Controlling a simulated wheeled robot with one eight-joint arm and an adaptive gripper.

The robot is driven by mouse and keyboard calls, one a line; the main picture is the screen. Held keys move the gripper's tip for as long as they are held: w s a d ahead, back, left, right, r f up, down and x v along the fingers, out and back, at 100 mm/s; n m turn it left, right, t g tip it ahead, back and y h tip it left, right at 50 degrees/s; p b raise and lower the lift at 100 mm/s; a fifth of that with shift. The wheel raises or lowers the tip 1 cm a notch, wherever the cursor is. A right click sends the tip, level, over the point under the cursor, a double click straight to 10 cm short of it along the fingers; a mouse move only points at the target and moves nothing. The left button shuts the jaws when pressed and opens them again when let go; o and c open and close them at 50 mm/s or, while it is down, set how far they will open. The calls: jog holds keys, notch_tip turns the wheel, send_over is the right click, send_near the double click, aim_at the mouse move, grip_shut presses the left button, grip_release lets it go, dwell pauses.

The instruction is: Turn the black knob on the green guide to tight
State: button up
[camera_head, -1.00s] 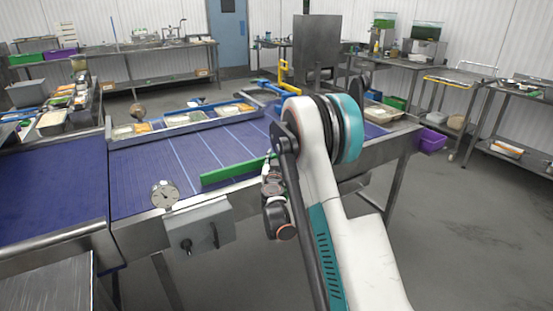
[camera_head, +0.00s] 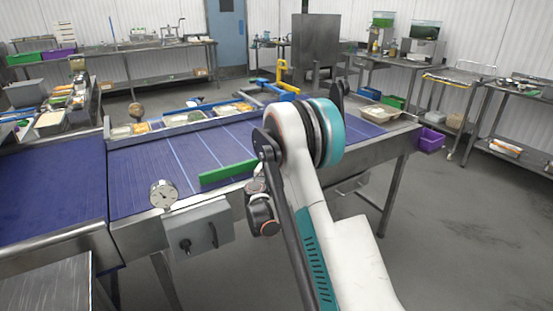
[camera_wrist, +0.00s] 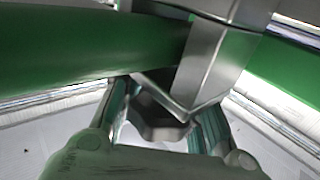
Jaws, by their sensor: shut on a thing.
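The green guide (camera_head: 228,173) stands along the near side of the blue conveyor in the head view. In the wrist view the green guide (camera_wrist: 80,50) crosses the upper part, behind a grey metal bracket (camera_wrist: 215,60). The black knob (camera_wrist: 158,128) sits under the bracket, between the teal fingers of my gripper (camera_wrist: 160,112). My gripper is shut on the knob, with a finger on either side; its body covers the knob's lower part. In the head view my arm hides the knob and most of the gripper. The knob's tightness cannot be told.
The blue conveyor belt (camera_head: 140,175) has a metal side rail. A round dial gauge (camera_head: 163,194) and a grey control box (camera_head: 200,228) are on its near side, left of my wrist. Filled trays (camera_head: 185,118) line the far side.

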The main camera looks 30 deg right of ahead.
jog(key=m+g+h, duration=0.1)
jog(key=m+g, duration=0.1)
jog(key=s+m+g+h, duration=0.1)
jog(key=g+h, duration=0.1)
jog(key=g, duration=0.1)
jog(key=m+g+h, duration=0.1)
jog(key=m+g, duration=0.1)
jog(key=shift+s+d+m+g, duration=0.25)
jog(key=shift+d+m+g, duration=0.05)
jog(key=shift+d, duration=0.05)
jog(key=shift+s+m+g+h, duration=0.15)
jog(key=shift+s+m+g, duration=0.15)
jog(key=shift+m+g, duration=0.8)
jog(key=shift+s+m+g+h, duration=0.1)
jog(key=shift+s+m+g, duration=0.35)
jog(key=shift+g, duration=1.05)
jog(key=shift+s+m+g+h, duration=0.15)
jog(key=shift+m+g, duration=0.8)
jog(key=shift+g, duration=0.35)
jog(key=shift+c, duration=0.4)
jog(key=o, duration=1)
jog(key=shift+a, duration=0.15)
jog(key=shift+g, duration=0.3)
